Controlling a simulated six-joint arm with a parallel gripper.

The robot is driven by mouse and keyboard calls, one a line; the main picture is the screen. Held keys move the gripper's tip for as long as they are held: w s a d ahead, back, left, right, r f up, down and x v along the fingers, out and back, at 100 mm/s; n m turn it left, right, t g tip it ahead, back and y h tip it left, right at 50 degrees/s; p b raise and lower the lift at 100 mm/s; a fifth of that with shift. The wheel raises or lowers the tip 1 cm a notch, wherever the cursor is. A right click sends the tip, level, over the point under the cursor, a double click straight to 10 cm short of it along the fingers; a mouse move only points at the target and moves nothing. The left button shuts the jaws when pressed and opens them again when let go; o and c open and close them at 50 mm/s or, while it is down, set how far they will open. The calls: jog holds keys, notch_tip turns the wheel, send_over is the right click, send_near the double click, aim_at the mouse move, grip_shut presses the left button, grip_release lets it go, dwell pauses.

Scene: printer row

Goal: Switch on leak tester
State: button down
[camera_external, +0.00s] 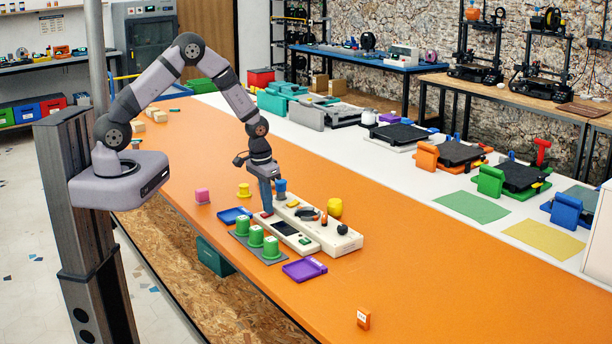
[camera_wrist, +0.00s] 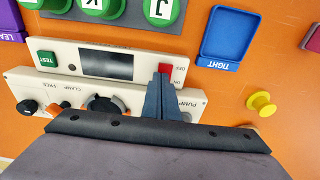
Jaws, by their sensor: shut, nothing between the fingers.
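The leak tester (camera_external: 285,230) is a cream box on the orange bench, with a dark screen. In the wrist view the leak tester (camera_wrist: 142,62) has a green TEST button (camera_wrist: 47,58) at one end and a red switch (camera_wrist: 166,70) marked OFF and ON at the other. My gripper (camera_external: 267,210) points down over the switch end. In the wrist view my gripper (camera_wrist: 160,74) is shut and empty, its tips right at the red switch and partly covering it. I cannot tell whether they touch, or which way the switch is set.
A cream panel (camera_wrist: 75,92) with CLAMP and PUMP controls lies alongside. Several green lettered parts (camera_external: 256,236) stand on a grey mat beside the tester. A blue TIGHT tray (camera_wrist: 229,38), a purple tray (camera_external: 304,269) and a yellow part (camera_external: 244,190) are close. Bench front-right is mostly clear.

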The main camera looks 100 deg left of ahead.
jog(key=shift+r, duration=0.15)
jog(key=r+p, duration=0.2)
jog(key=r, duration=0.1)
jog(key=r+p, duration=0.1)
jog(key=shift+s+d+r+p, duration=0.25)
jog(key=shift+s+p, duration=0.05)
jog(key=shift+r+b, duration=0.35)
jog(key=shift+b, duration=0.25)
notch_tip(320, 180, up, 8)
jog(key=b, duration=0.2)
send_over(262, 214)
jog(key=d, duration=0.2)
jog(key=shift+a+r, duration=0.15)
jog(key=shift+b, duration=0.3)
jog(key=a+b, duration=0.1)
jog(key=b, duration=0.4)
jog(key=shift+a+t+y, duration=0.3)
jog(key=shift+a, duration=0.1)
